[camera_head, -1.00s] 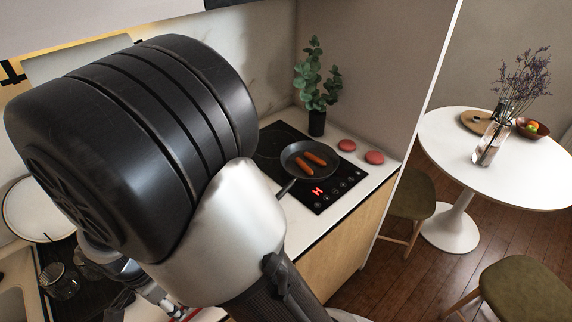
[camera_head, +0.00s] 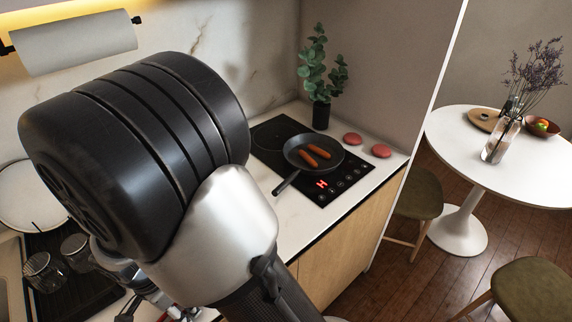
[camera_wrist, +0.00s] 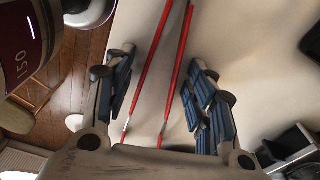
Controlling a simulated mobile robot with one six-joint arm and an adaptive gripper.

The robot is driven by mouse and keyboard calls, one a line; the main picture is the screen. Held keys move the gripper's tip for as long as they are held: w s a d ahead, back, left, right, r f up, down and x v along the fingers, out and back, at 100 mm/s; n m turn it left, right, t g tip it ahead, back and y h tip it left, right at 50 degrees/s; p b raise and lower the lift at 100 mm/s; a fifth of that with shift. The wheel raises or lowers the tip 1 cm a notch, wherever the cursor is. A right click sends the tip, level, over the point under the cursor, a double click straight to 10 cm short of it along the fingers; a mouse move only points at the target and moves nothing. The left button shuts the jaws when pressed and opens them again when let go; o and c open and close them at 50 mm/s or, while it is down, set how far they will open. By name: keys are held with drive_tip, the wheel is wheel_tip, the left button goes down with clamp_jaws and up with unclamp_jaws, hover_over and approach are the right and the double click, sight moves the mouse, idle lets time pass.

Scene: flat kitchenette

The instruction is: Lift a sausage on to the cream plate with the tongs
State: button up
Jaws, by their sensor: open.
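Two sausages (camera_head: 314,154) lie in a black frying pan (camera_head: 299,166) on the hob. The red tongs (camera_wrist: 178,75) show in the wrist view as two long red arms with pale ends over the white counter. My gripper (camera_wrist: 162,65) is open, with one blue-padded finger on each side of the tongs. I cannot tell whether either finger touches them. In the head view my arm mostly hides the gripper and the tongs.
The black hob (camera_head: 335,186) shows a red H. Two reddish round pieces (camera_head: 353,139) lie beside it, near a potted plant (camera_head: 321,114). Glasses (camera_head: 76,250) stand on a dark rack (camera_head: 88,292) at lower left. The white counter (camera_head: 290,228) before the pan is clear.

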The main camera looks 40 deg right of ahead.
drive_tip(key=shift+c, duration=0.5)
drive_tip(key=c, duration=0.6)
drive_tip(key=shift+r, duration=0.1)
wheel_tip(320, 180, up, 12)
drive_tip(key=p, duration=0.8)
drive_tip(key=shift+p, duration=0.3)
